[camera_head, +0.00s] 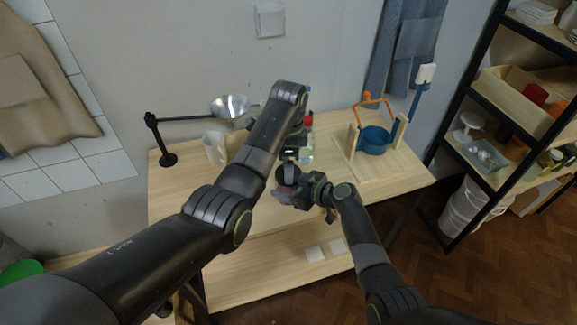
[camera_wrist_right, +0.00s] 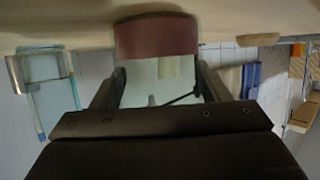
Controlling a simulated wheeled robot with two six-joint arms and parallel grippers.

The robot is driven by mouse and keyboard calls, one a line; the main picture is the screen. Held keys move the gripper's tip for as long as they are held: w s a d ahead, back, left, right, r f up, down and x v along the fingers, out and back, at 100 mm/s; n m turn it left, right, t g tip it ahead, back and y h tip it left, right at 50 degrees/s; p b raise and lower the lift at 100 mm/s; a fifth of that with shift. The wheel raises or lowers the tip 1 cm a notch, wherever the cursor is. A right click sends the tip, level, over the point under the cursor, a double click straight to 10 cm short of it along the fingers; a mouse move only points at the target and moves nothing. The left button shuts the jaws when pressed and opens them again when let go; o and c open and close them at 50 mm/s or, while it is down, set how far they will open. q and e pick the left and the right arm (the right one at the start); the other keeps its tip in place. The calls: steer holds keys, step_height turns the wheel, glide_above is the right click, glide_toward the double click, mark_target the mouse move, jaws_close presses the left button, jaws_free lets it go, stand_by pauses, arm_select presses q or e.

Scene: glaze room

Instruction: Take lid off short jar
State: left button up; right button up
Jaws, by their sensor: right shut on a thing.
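The short jar (camera_head: 289,188) is mostly hidden in the head view by my two arms; only a dark reddish patch shows. In the right wrist view, whose picture is upside down, it is a clear glass jar with a reddish-brown band (camera_wrist_right: 156,37) next to the table. My right gripper (camera_head: 283,192) is shut on the jar, with a finger on each side of it in the wrist view (camera_wrist_right: 158,88). My left gripper (camera_head: 289,157) points down just above the jar. Its fingertips are hard to make out. I cannot tell the lid from the dark shapes there.
A white mug (camera_head: 214,147) and a black lamp (camera_head: 167,158) with a shiny shade are on the left. The table's front right is clear.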

arm_select(q)
steer(key=shift+r, duration=0.3)
steer(key=shift+c, duration=1.3)
steer(key=n, duration=0.2)
steer(key=r+n, duration=0.1)
steer(key=n, duration=0.7)
steer(key=shift+r, duration=0.4)
steer(key=n, duration=0.3)
steer(key=r+n, duration=0.1)
steer(key=n, duration=0.7)
steer(key=shift+r, duration=0.35)
steer(key=shift+f+n, duration=0.3)
steer(key=shift+f, duration=0.05)
step_height(320, 180, down, 7)
steer(key=shift+f, duration=0.15)
